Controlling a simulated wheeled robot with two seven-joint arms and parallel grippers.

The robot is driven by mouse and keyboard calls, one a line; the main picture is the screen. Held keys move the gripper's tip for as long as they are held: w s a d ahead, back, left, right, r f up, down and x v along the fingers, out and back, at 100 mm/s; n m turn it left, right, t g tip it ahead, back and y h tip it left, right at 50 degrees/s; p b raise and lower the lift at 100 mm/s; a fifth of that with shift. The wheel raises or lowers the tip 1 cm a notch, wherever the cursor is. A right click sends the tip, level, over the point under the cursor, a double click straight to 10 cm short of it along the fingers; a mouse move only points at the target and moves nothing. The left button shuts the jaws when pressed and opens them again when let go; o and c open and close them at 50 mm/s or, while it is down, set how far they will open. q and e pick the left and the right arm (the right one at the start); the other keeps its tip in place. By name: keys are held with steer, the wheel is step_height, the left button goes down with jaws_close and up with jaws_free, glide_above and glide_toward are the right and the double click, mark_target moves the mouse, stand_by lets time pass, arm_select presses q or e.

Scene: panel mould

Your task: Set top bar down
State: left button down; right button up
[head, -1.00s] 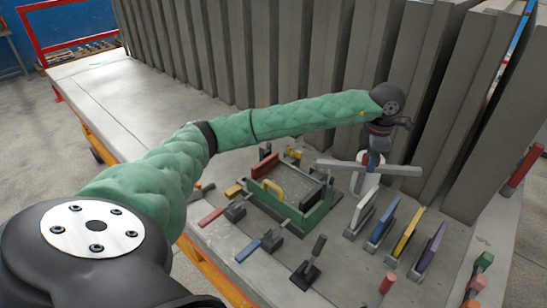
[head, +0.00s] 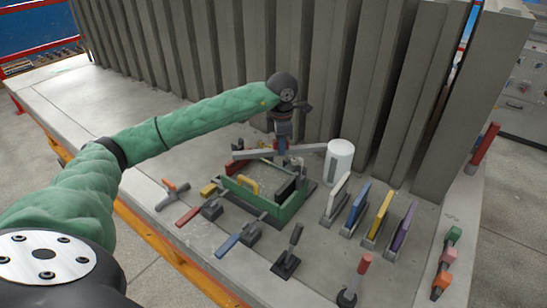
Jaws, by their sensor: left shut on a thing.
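The top bar is a long grey bar (head: 308,149), held roughly level across the picture at the far side of the green mould (head: 292,208). My left gripper (head: 282,148) is shut on the bar near its middle, pointing down from the end of the green-sleeved arm. The bar overlaps the mould's far edge in the picture. I cannot tell whether it touches the mould or hangs just above it. A yellow handle (head: 248,184) and a dark block (head: 285,187) show inside the mould. My right gripper is out of view.
A white cylinder (head: 340,162) stands right of the bar. White, blue, yellow and purple panels (head: 378,215) stand upright in holders to the right. Clamps with red and blue handles (head: 228,244) lie around the mould. Tall grey slabs (head: 310,70) line the back. The table's left end is clear.

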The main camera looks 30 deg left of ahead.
mark_target(274, 155)
arm_select(q)
steer(key=shift+w+a+f, duration=0.1)
steer(key=shift+a+f, duration=0.2)
steer(key=shift+a, duration=0.2)
steer(key=shift+a+f, duration=0.3)
steer(key=shift+a, duration=0.2)
steer(key=shift+a+f, duration=0.25)
steer(key=shift+a, duration=0.05)
steer(key=shift+f, duration=0.3)
step_height(274, 155, down, 2)
steer(key=shift+f+b, duration=0.15)
steer(key=shift+b, duration=0.2)
steer(key=shift+f, duration=0.5)
steer(key=shift+f+b, duration=0.55)
steer(key=shift+b, duration=0.15)
steer(key=c, duration=1.3)
jaws_free()
steer(key=shift+r, duration=0.15)
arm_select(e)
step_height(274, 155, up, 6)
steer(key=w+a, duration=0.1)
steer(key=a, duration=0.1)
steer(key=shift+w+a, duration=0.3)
